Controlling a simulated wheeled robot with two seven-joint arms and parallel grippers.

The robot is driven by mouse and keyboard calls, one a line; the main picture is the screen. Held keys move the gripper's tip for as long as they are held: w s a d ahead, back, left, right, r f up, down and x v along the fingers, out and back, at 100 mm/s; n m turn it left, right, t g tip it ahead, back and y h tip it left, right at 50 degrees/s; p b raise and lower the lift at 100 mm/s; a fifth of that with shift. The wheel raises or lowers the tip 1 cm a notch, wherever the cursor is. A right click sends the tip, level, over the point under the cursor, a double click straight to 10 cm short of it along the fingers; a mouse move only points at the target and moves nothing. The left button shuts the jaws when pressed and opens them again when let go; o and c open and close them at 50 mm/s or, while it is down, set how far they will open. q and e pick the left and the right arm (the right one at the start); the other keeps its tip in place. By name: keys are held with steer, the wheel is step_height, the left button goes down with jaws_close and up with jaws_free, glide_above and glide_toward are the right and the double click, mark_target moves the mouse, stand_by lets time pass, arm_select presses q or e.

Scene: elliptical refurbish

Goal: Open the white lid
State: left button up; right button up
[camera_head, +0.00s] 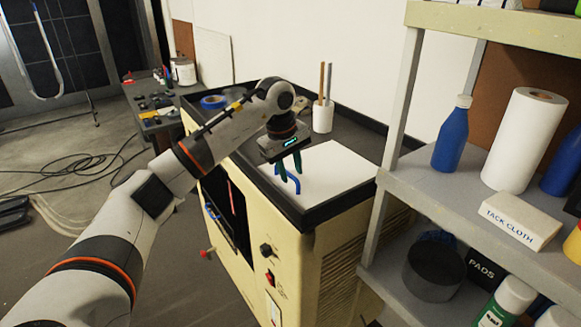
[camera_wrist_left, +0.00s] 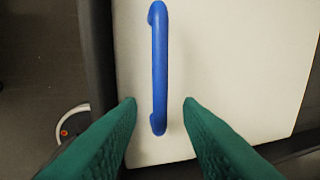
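The white lid (camera_head: 334,168) lies flat and closed in the top of a cream machine. Its blue handle (camera_head: 289,178) is near the lid's left edge, partly hidden by my gripper. My left gripper (camera_head: 289,170) points down over the handle. In the left wrist view, the lid (camera_wrist_left: 240,70) fills the right side and the blue handle (camera_wrist_left: 159,70) runs lengthwise. The handle's near end lies between the two green fingertips of my left gripper (camera_wrist_left: 158,100), with a gap on both sides. The gripper is open and holds nothing. My right gripper is not in view.
The cream machine (camera_head: 335,245) has a raised dark rim around its top. A white cup (camera_head: 322,117) with sticks stands behind the lid. A grey shelf (camera_head: 415,175) with bottles, a paper roll (camera_head: 524,140) and a tack cloth box (camera_head: 521,220) stands close on the right.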

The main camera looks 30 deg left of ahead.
arm_select(q)
jaws_close()
stand_by(0.3)
